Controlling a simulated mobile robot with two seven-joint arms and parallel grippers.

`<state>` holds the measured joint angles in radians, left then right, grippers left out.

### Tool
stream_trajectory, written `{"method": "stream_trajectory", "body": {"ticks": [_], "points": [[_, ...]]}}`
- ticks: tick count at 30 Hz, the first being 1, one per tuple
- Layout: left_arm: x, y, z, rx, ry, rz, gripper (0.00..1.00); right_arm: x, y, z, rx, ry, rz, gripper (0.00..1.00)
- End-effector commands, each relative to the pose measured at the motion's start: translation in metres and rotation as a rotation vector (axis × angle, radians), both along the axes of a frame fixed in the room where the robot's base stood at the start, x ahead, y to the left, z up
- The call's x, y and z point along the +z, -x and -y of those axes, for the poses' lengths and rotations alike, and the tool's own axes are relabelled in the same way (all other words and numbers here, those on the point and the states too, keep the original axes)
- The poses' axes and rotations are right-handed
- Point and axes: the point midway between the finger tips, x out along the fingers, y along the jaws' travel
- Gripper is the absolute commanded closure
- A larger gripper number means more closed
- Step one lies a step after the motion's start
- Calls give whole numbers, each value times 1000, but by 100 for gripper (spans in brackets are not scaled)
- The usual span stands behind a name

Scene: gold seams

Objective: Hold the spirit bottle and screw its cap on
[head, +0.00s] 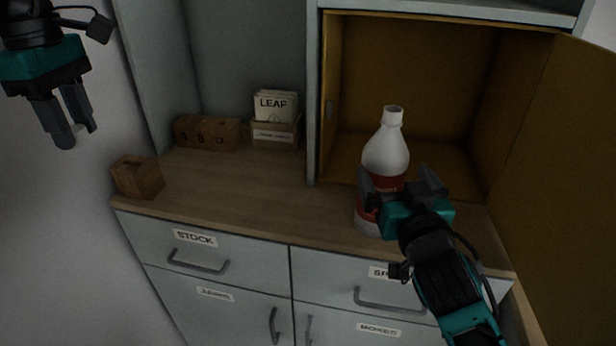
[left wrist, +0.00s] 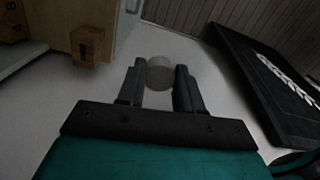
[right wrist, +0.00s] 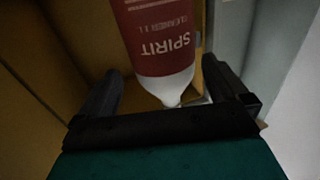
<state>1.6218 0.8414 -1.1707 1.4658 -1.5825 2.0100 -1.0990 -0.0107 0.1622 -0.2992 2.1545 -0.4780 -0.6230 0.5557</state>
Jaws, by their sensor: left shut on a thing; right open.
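The spirit bottle (head: 386,153) is white with a red label and stands upright on the counter at the cupboard's opening, its neck bare. It also shows in the right wrist view (right wrist: 160,40), its "SPIRIT" label upside down. My right gripper (head: 399,187) is open at the bottle's near side, hiding part of its label; the bottle lies between its fingers' lines in the right wrist view, contact unclear. My left gripper (head: 77,133) is at the upper left, away from the bottle, shut on a pale round cap (left wrist: 160,73) seen between its fingertips.
Wooden number blocks (head: 207,132) and a box of LEAF packets (head: 275,118) stand at the back. The open cupboard door (head: 560,180) is right of the bottle. The counter's middle (head: 255,190) is clear.

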Motion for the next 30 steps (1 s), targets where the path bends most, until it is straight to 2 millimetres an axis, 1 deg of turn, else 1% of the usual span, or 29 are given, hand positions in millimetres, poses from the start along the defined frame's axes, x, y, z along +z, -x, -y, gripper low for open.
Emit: {"method": "stream_trajectory", "body": {"ticks": [5, 8, 11, 15, 19, 22, 30], "points": [[0, 0, 0, 0, 0, 0, 92, 0, 0, 0, 0, 0, 0, 0], [1, 0, 0, 0, 0, 0, 92, 1, -3, -1, 0, 1, 1, 0], [3, 0, 0, 0, 0, 0, 92, 3, -15, -2, 0, 1, 2, 0], [6, 0, 0, 0, 0, 0, 92, 4, -36, -5, -1, 1, 2, 0], [6, 0, 0, 0, 0, 0, 92, 3, -48, -6, 0, 1, 0, 0], [6, 0, 0, 0, 0, 0, 92, 3, -52, -6, 0, 0, 0, 0], [6, 0, 0, 0, 0, 0, 92, 3, -51, -6, 0, 0, 0, 0]]}}
